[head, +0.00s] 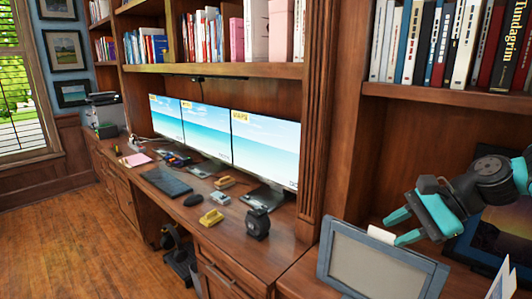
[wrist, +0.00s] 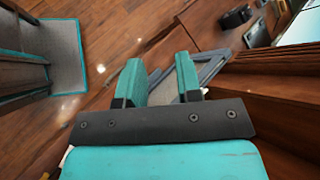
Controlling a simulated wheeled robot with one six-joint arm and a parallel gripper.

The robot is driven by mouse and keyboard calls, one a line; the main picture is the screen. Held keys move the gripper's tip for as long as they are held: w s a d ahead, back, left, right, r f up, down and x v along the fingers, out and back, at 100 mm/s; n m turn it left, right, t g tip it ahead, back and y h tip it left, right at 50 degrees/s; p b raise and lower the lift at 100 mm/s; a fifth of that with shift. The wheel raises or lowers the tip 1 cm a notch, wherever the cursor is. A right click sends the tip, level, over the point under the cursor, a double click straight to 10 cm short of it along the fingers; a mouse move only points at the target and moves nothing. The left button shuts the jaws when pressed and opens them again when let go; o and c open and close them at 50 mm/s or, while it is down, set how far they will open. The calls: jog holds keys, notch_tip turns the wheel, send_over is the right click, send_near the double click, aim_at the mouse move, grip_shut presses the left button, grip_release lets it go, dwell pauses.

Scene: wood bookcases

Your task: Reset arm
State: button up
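My gripper (head: 398,227), with teal fingers and a black wrist, is at the right of the head view, just above and behind a grey picture frame (head: 375,268). Its two fingers stand apart. In the wrist view the gripper (wrist: 160,72) also shows a clear gap between its fingers, with nothing seen held. The grey frame (wrist: 222,68) shows beyond the fingertips there. A small white piece (head: 381,235) shows by the fingers in the head view; I cannot tell what it is.
A wood desk (head: 225,226) runs along the left with monitors (head: 265,147), a tape dispenser (head: 257,224) and yellow staplers (head: 211,218). A shelf of books (head: 455,45) is above the arm. Another dark picture (head: 487,237) stands behind the gripper. The wood floor (head: 75,225) is open at left.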

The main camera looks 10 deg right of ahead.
jog(key=s+a+r+n+g+h, duration=0.2)
jog(key=s+a+n, duration=0.6)
jog(key=n, duration=0.3)
jog(key=s+a+r+n+g+h, duration=0.1)
jog(key=s+a+r+n+h, duration=0.1)
jog(key=s+a+n, duration=0.6)
jog(key=a+r+n, duration=0.1)
jog(key=n, duration=0.2)
jog(key=shift+a+g+h, duration=0.4)
